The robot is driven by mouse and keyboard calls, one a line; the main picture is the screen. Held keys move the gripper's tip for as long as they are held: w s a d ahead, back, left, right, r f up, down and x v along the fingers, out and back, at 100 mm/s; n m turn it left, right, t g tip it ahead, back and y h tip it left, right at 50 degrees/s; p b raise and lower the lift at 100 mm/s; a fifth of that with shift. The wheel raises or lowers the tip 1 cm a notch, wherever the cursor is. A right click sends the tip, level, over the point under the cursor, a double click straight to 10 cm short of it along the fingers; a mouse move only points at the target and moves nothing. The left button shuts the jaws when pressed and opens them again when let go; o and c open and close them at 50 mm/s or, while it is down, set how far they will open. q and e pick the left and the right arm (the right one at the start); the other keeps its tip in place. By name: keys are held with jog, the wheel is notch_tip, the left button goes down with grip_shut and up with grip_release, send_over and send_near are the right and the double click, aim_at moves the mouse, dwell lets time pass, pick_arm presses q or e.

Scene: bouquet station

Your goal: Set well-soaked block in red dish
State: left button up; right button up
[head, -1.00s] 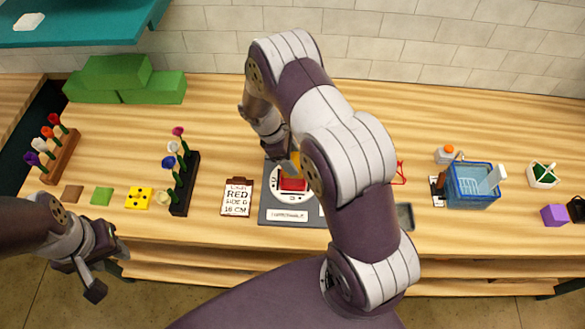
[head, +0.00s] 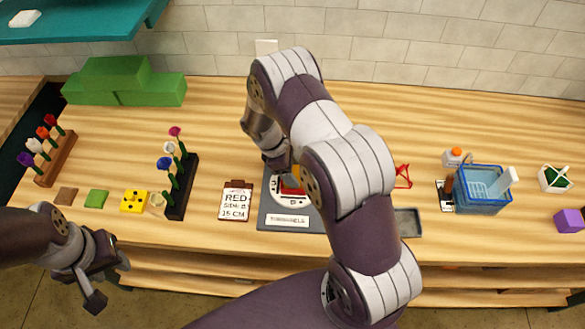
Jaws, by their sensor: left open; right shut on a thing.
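The red dish (head: 291,186) sits on a round white dial on the grey turntable base (head: 268,219), in the middle of the bench; my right arm covers much of it. My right gripper (head: 285,160) is low over the turntable and mostly hidden behind my own arm. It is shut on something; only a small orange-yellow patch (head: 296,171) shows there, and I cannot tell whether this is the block. Several green blocks (head: 120,82) are stacked at the back left. My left gripper (head: 108,278) is open and empty at the front left, off the bench edge.
A clipboard card (head: 236,201) and a dark flower rack (head: 181,190) stand left of the turntable. Small coloured squares, including a yellow one (head: 133,201), lie further left. A blue basket (head: 482,190) and a purple cube (head: 569,220) are at the right. The back middle is clear.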

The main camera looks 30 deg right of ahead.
dwell(0.9)
jog(key=o, duration=1.4)
notch_tip(320, 180, up, 7)
jog(key=p, duration=0.5)
jog(key=shift+p, duration=0.3)
